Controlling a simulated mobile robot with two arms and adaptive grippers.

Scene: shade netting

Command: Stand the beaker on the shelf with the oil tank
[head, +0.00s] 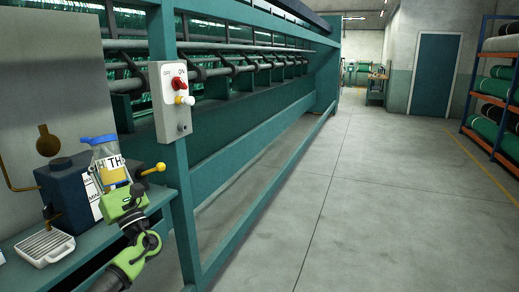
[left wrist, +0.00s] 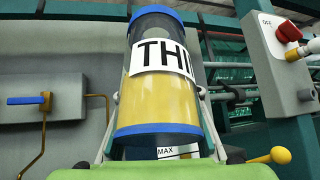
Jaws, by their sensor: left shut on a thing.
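The beaker (head: 105,150) is a clear cylinder with blue bands, yellow contents and a white label with black letters. It also shows large in the left wrist view (left wrist: 160,95), roughly upright. My left gripper (head: 113,178) is shut on it, a finger on each side, and holds it in front of the oil tank. The oil tank (head: 62,198) is a dark blue box with white labels, standing on the teal shelf (head: 92,240). The beaker and gripper hide part of the tank and shelf. Whether the beaker's base touches anything cannot be told. My right gripper is not in view.
A white ribbed tray (head: 45,247) lies on the shelf in front of the tank. A switch box (head: 171,100) hangs on the teal post right of the beaker. A yellow-knobbed lever (head: 155,169) sticks out close to my gripper. The floor to the right is clear.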

